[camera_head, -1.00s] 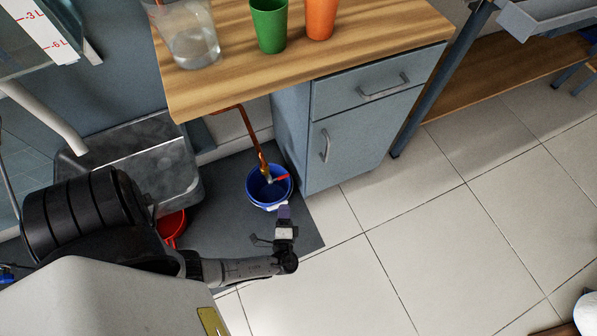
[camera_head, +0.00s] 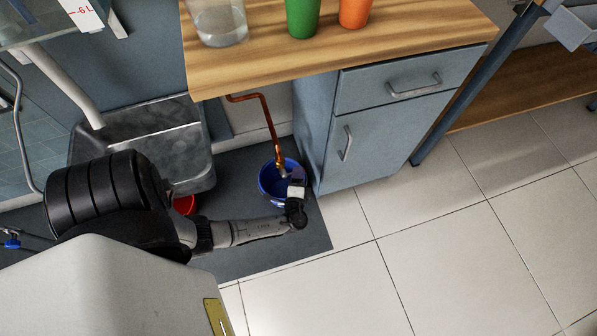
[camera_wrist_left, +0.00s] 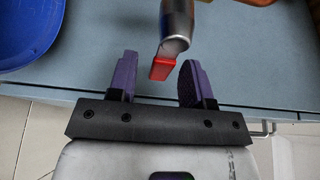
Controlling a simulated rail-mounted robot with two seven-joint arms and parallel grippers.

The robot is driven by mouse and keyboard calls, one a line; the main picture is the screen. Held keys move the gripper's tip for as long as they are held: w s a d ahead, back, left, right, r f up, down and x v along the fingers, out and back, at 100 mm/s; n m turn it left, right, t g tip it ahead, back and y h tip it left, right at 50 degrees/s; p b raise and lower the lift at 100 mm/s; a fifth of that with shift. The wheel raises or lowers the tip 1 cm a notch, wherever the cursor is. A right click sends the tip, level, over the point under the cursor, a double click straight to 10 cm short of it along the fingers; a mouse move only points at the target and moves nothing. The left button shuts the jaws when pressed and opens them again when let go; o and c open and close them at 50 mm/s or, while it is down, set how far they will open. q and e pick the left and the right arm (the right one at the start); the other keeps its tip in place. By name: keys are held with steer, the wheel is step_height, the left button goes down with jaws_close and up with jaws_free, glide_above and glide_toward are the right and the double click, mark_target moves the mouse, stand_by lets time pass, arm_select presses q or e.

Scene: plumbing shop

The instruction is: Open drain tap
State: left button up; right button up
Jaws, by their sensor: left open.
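The drain tap (camera_head: 281,171) is a metal fitting at the lower end of a copper pipe (camera_head: 268,118), under the wooden worktop. In the left wrist view the grey metal tap body (camera_wrist_left: 178,22) comes down from the top, with a flat red lever (camera_wrist_left: 163,66) at its end. My left gripper (camera_head: 296,179) is at the tap, above the bucket's right side. Its purple fingers are open on either side of the red lever, with a gap visible on each side. The lever is hidden in the head view. My right gripper is not in view.
A blue bucket (camera_head: 268,194) stands under the tap, against a grey-blue cabinet (camera_head: 345,150). A red bucket (camera_head: 184,205) is partly hidden behind my arm. A clear vessel (camera_head: 219,22), a green cup (camera_head: 302,15) and an orange cup (camera_head: 354,12) stand on the worktop (camera_head: 270,65).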

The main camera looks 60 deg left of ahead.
arm_select(q)
steer(key=shift+w+a, duration=0.4)
steer(key=shift+a, duration=0.2)
steer(key=shift+c, duration=0.4)
jaws_close()
